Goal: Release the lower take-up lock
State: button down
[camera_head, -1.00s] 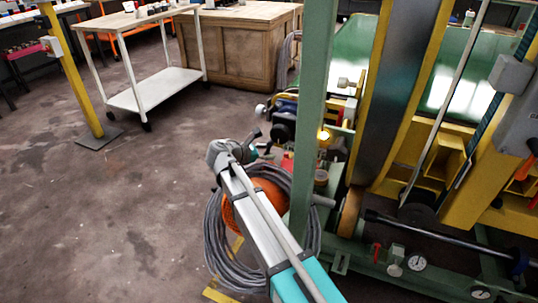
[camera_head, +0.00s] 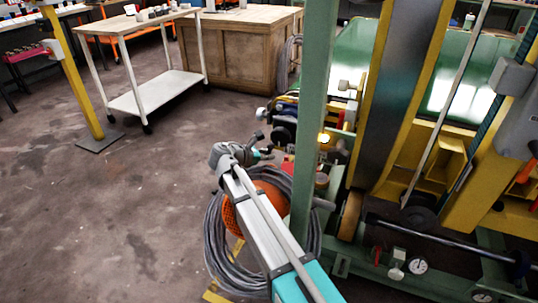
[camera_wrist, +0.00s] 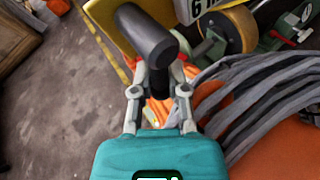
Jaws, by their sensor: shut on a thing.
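My gripper (camera_head: 262,153) is at the end of my outstretched arm, left of the green upright post (camera_head: 313,120). In the wrist view its fingers (camera_wrist: 159,90) are shut on a black thing with a thick cylindrical head (camera_wrist: 146,36), like a mallet or T-handle. The head stands out beyond the fingers; the gripped part is partly hidden. I cannot tell whether it is free or fixed to something. I cannot make out for certain which part is the lower take-up lock.
A grey cable coil on an orange drum (camera_head: 272,205) lies below my arm. A yellow-rimmed wheel (camera_wrist: 232,30) and the machine's green base are close by. A pressure gauge (camera_head: 417,265) sits on the base. Open floor (camera_head: 120,215) and a white trolley (camera_head: 155,90) are at left.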

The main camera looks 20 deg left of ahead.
jog(key=shift+r, duration=0.1)
jog(key=shift+a+r+m+y+p, duration=0.2)
jog(key=shift+m+y+p, duration=0.25)
jog(key=shift+p, duration=0.35)
jog(key=shift+a+f+m+y+p, duration=0.1)
jog(key=shift+a+m+y+p, duration=0.2)
jog(key=shift+m+y+p, duration=0.2)
jog(key=c, duration=0.6)
grip_release()
jog(key=shift+c, duration=0.2)
jog(key=shift+d+f+n+b, duration=0.15)
jog(key=shift+n+b, duration=0.1)
jog(key=shift+b, duration=0.15)
